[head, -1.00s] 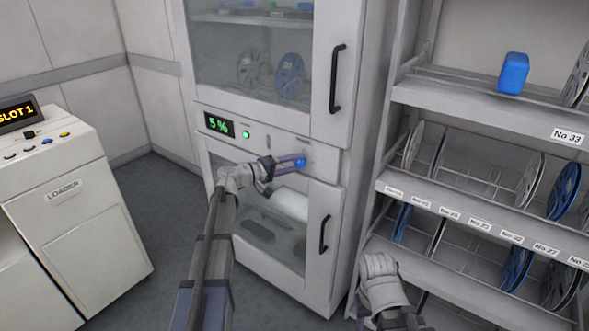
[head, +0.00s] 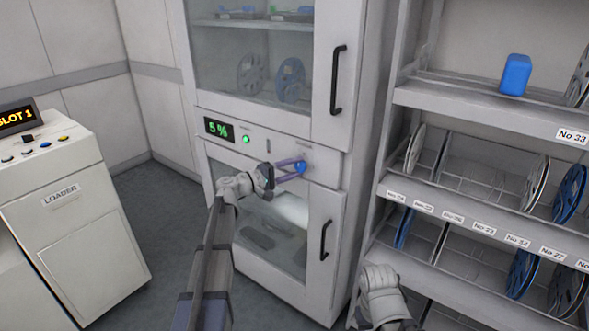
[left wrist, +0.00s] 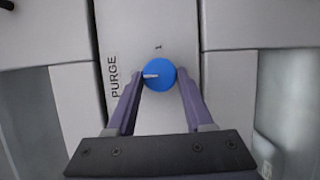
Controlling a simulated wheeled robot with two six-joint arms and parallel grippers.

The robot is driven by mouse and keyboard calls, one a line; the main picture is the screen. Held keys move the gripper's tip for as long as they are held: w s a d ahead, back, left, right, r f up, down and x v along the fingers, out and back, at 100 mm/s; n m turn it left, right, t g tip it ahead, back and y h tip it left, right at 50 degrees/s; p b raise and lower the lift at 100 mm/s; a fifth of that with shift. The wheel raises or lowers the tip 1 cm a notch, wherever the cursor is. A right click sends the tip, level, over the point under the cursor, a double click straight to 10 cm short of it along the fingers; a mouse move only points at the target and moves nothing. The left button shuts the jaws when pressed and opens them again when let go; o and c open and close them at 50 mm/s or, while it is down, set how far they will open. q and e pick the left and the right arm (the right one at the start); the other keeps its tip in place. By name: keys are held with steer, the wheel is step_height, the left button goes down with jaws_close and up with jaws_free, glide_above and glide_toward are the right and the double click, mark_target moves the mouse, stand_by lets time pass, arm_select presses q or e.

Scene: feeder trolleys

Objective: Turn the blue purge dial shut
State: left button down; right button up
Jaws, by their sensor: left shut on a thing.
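The blue purge dial (head: 301,168) is on the cabinet's middle panel, right of the green lamp. In the left wrist view the dial (left wrist: 158,75) is a round blue knob with a pale pointer mark towards the left, beside the word PURGE. My left gripper (head: 296,167) is shut on the dial, with one purple finger on either side of it; its fingers (left wrist: 159,82) also show in the left wrist view. My right arm's wrist shows at the bottom of the head view, but its fingers are out of the picture.
The white cabinet (head: 280,133) has a 5 % display (head: 218,128), glass doors and black handles (head: 325,236). The loader (head: 75,220) stands at left, with free floor between.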

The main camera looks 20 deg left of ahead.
arm_select(q)
steer(key=shift+c, duration=1.6)
jaws_free()
steer(key=v, duration=0.8)
steer(key=shift+d, duration=0.1)
